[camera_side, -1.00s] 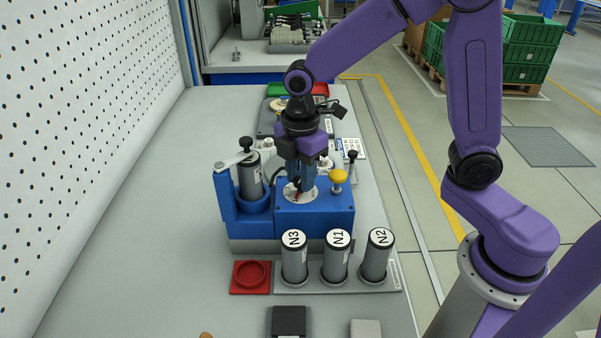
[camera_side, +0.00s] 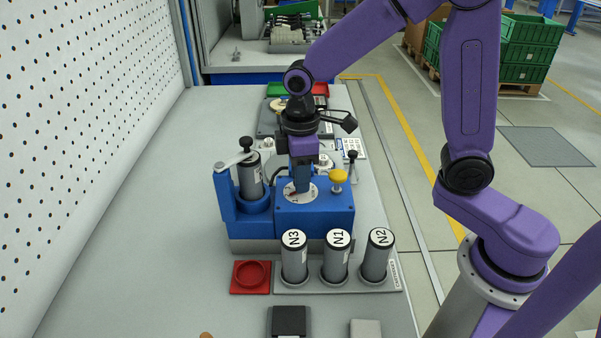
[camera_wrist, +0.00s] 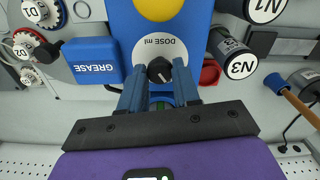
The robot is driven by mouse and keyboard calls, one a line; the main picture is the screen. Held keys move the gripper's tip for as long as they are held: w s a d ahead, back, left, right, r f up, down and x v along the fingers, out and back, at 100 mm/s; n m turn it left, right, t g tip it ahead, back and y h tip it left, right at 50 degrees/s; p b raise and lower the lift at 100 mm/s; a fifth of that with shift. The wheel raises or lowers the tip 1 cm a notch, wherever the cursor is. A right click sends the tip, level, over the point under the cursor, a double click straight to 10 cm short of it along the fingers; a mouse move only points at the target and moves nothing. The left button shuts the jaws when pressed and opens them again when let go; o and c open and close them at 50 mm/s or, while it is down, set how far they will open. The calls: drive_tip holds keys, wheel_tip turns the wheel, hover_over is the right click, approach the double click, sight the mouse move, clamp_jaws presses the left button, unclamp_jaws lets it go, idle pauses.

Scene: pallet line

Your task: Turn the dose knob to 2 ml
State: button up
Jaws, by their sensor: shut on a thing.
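The dose knob (camera_wrist: 160,70) is a small black knob on a white dial marked "DOSE ml" (camera_wrist: 172,48), on top of the blue dosing unit (camera_side: 328,217). The dial (camera_side: 312,195) also shows in the side view, with a red mark on its left part. My gripper (camera_wrist: 160,75) is shut on the knob, its blue fingers on either side of it. In the side view my gripper (camera_side: 302,188) points straight down at the dial. The fingers hide much of the dial, and I cannot read the knob's setting.
A yellow plunger (camera_side: 338,177) stands right of the dial, and a lever-topped cylinder (camera_side: 250,178) stands left. Canisters N3 (camera_side: 294,259), N1 (camera_side: 337,258) and N2 (camera_side: 377,257) stand in front, beside a red square holder (camera_side: 250,287). The left tabletop is clear.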

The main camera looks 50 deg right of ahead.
drive_tip(key=shift+m, duration=0.9)
drive_tip(key=o, duration=1.1)
drive_tip(key=shift+c, duration=0.2)
wheel_tip(320, 180, up, 18)
drive_tip(key=shift+f, duration=0.2)
drive_tip(key=shift+s+f, duration=0.1)
drive_tip(key=shift+f, duration=0.05)
drive_tip(key=s+d+f+n, duration=0.1)
drive_tip(key=s+d+f, duration=0.2)
drive_tip(key=s+f, duration=0.4)
drive_tip(key=s+d+f+n, duration=0.2)
drive_tip(key=s+d+f, duration=0.2)
drive_tip(key=s, duration=1.1)
wheel_tip(320, 180, down, 3)
drive_tip(key=shift+d+f, duration=0.2)
